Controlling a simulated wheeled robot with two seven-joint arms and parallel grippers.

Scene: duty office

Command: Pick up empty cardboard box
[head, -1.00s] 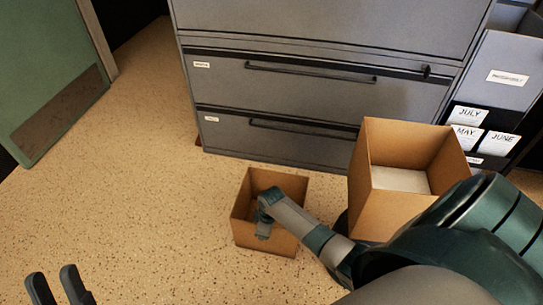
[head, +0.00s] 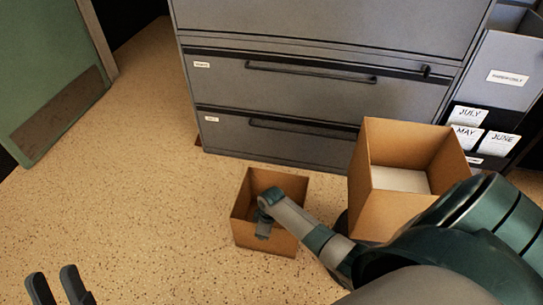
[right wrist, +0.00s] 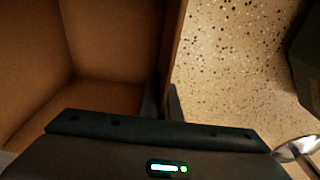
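The small brown cardboard box (head: 262,236) stands open-topped on the floor in front of the cabinet. Its inside looks empty in the right wrist view (right wrist: 112,40). My right gripper (head: 264,228) reaches down over the box's near wall. In the right wrist view its fingers (right wrist: 164,102) lie close on both sides of that wall, one inside and one outside, and appear shut on it. The wall hides part of the fingers. My left gripper (head: 56,287) is at the lower left, its two fingers apart with nothing between them, far from the box.
A larger cardboard box (head: 375,205) holding white paper (head: 400,180) stands to the right, partly behind my right arm. A grey drawer cabinet (head: 310,85) stands behind both boxes. A folder rack (head: 497,80) is at the far right. The speckled floor (head: 140,190) at left is clear.

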